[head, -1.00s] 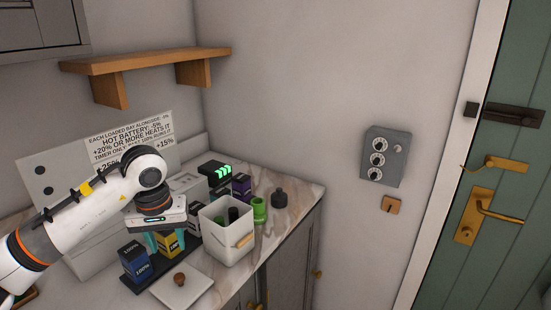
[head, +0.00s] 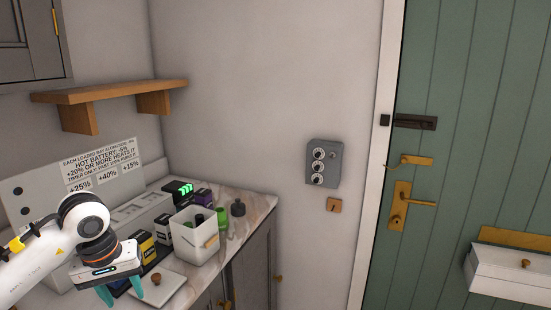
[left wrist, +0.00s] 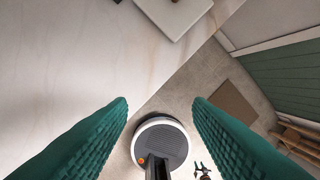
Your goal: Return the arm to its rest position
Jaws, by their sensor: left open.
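My left gripper (head: 109,296) is low at the left of the head view, in front of the row of batteries and beside the white lid with a brown knob. Its teal fingers are apart with nothing between them. In the left wrist view the two teal fingers (left wrist: 160,110) stand wide apart, over the counter edge and floor. My left arm (head: 50,255) reaches in from the left edge. My right gripper is not in view.
The marble counter (head: 262,203) holds a white bin (head: 195,240), a lid (head: 160,290), a yellow-labelled battery (head: 147,247), a green jar (head: 222,218) and a dark jar (head: 238,209). A wooden shelf (head: 110,92) hangs above. A control box (head: 323,163) and green door (head: 460,150) are right.

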